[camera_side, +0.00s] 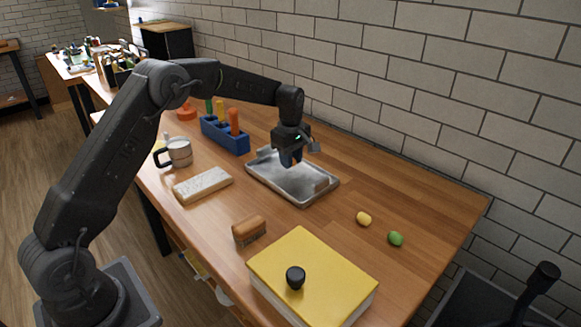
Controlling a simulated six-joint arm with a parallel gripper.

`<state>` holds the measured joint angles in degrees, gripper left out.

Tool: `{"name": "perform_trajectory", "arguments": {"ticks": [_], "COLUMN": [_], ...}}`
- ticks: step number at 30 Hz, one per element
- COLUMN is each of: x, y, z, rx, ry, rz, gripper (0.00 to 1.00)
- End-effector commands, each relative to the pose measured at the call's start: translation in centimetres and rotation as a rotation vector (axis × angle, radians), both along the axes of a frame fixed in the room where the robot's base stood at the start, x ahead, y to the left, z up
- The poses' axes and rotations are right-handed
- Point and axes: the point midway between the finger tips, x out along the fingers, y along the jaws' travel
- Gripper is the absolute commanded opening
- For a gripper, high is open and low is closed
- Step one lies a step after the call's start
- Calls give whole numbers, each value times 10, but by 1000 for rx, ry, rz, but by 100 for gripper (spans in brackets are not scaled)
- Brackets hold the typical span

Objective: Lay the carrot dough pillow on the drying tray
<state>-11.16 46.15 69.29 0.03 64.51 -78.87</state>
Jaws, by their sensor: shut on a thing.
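The drying tray (262,184) is a shallow silver metal tray lying flat on the wooden table, near the middle of the view. My gripper (291,162) points down over the back part of the tray. I cannot tell how far the fingertips are above the tray floor. A brownish patch shows at the tray's right end; I cannot tell if it is an object or a reflection.
A yellow lump (363,219) and a green lump (396,239) lie right of the tray. A brush-like brown block (249,230), a yellow-covered book (325,268) with a black knob, a pale block (203,184), a mug (179,152) and a blue rack (224,136) stand around it.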

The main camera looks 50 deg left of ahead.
Motion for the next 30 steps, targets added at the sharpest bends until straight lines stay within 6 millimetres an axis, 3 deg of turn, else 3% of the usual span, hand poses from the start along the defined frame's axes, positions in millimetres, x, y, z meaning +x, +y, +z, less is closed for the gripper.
{"name": "perform_trajectory", "arguments": {"ticks": [6,17,18,25,30], "x": [-1,-1,-1,-1,-1], "y": [0,0,1,1,1], "z": [-28,-32,-32,-32,-32], "rx": [1,1,1,1,1], "ry": [2,2,2,2,1], "rz": [1,1,1,0,0], "gripper": [7,7,29,51,51]}}
